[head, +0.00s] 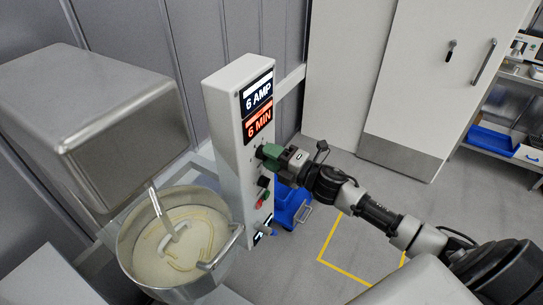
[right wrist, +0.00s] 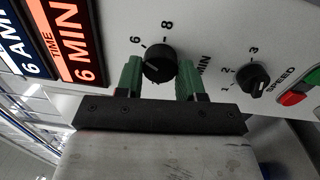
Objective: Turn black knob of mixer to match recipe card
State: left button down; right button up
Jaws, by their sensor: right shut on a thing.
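The mixer's control panel (head: 222,112) is a pale upright box with a dark "6 AMP" label (head: 257,96) and an orange-red "6 MIN" label (head: 258,125). In the right wrist view, the "6 MIN" label (right wrist: 78,45) also carries the word "TIME". The round black knob (right wrist: 159,62) has marks 6 and 8 and the word MIN around it. My right gripper (head: 268,152) is at the panel, its green fingers (right wrist: 158,76) on both sides of this knob, shut on it. The gripper hides the knob in the head view. My left gripper is not in view.
A second black knob marked SPEED (right wrist: 257,79), with red (right wrist: 292,98) and green buttons, sits close beside my right gripper. The mixer bowl (head: 133,250) holds pale dough left of the panel. A blue bin (head: 290,207) stands behind it. Grey floor (head: 325,205) lies to the right.

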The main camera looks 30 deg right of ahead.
jog(key=o, duration=0.9)
jog(key=shift+o, duration=0.2)
jog(key=shift+d, duration=0.1)
jog(key=b+v, duration=0.4)
jog(key=v, duration=0.6)
jog(key=shift+s, duration=0.35)
jog(key=shift+d+f, duration=0.1)
jog(key=shift+d, duration=0.05)
